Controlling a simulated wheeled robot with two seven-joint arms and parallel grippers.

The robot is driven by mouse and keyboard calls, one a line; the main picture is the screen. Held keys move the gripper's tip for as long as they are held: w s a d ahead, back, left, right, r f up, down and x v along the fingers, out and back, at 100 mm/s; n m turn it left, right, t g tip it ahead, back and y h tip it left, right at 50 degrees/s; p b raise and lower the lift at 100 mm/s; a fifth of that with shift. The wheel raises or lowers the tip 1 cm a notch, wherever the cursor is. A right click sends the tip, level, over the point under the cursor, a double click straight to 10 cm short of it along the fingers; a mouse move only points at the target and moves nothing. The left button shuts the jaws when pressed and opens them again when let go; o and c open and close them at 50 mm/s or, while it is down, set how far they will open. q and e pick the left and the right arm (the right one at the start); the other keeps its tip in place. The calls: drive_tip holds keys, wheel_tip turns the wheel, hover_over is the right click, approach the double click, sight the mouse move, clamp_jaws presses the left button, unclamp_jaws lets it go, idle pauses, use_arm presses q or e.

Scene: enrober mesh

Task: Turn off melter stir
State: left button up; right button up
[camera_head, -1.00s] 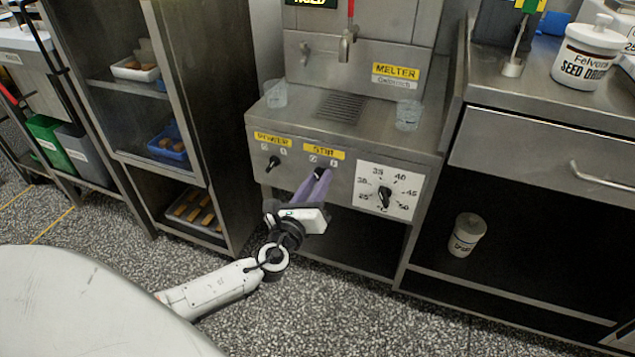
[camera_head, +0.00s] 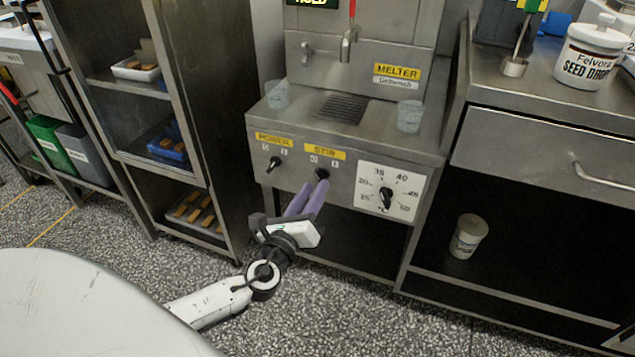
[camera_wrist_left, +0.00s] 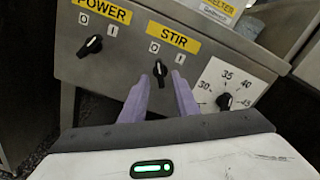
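The melter (camera_head: 345,140) has a front panel with a yellow STIR label (camera_head: 325,153) and a black stir knob (camera_head: 321,174) below it. In the left wrist view the stir knob (camera_wrist_left: 160,72) stands nearly upright, its upper end towards the 0 mark. My left gripper (camera_head: 314,184) is in front of and just below this knob. Its two purple fingers (camera_wrist_left: 160,80) are apart, with the knob showing between their tips and nothing held. I cannot tell whether a fingertip touches the knob. My right gripper is not in view.
The POWER knob (camera_head: 274,163) is to the left, slanted towards 1 in the wrist view. A temperature dial (camera_head: 386,198) is to the right. Two clear cups (camera_head: 277,97) (camera_head: 409,116) stand on the melter top. A shelf rack (camera_head: 190,120) stands left, a steel counter (camera_head: 560,150) right.

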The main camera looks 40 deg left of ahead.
use_arm(q)
drive_tip(key=v, duration=0.6)
drive_tip(key=shift+s, duration=0.35)
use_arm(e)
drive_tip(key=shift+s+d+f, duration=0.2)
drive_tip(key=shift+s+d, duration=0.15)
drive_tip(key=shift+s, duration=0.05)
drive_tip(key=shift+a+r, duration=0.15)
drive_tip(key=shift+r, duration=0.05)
